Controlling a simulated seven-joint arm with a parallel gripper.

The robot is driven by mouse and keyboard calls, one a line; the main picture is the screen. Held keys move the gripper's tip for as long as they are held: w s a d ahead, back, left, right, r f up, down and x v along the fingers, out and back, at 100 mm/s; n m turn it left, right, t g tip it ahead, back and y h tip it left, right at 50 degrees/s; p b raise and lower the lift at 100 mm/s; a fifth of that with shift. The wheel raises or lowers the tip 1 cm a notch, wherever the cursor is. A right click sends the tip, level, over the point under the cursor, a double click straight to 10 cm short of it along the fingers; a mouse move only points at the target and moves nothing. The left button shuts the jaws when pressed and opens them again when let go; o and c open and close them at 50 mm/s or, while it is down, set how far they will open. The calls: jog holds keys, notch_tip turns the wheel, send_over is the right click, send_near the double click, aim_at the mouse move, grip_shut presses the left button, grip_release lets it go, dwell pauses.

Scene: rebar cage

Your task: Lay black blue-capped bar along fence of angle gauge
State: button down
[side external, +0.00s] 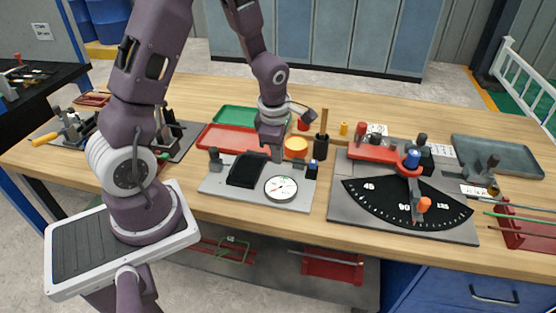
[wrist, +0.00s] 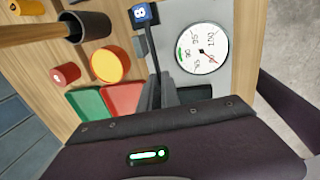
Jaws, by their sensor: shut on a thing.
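The black blue-capped bar (wrist: 153,52) runs up from between my fingers in the wrist view, with its blue cap (wrist: 146,13) at the top edge. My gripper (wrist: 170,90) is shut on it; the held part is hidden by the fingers. In the side view my gripper (side external: 274,152) is low over the grey plate with the dial, and the blue cap (side external: 312,163) shows to its right. I cannot tell whether the bar touches the plate. The angle gauge (side external: 350,207) stands to the right, with a black marked fan (side external: 385,196), a red fence arm (side external: 372,150) and an orange knob (side external: 424,204).
The round white dial (side external: 281,188) is close by my gripper. A grey tray (side external: 500,157) lies at right.

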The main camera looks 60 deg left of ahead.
notch_tip(320, 180, up, 7)
jog(key=shift+a+f, duration=0.1)
jog(key=shift+w+a+f, duration=0.25)
jog(key=shift+a+f, duration=0.1)
jog(key=shift+f, duration=0.3)
jog(key=shift+f, duration=3.55)
jog(key=shift+f, duration=0.2)
jog(key=shift+w+a+r, duration=0.1)
jog(key=shift+w+a, duration=0.15)
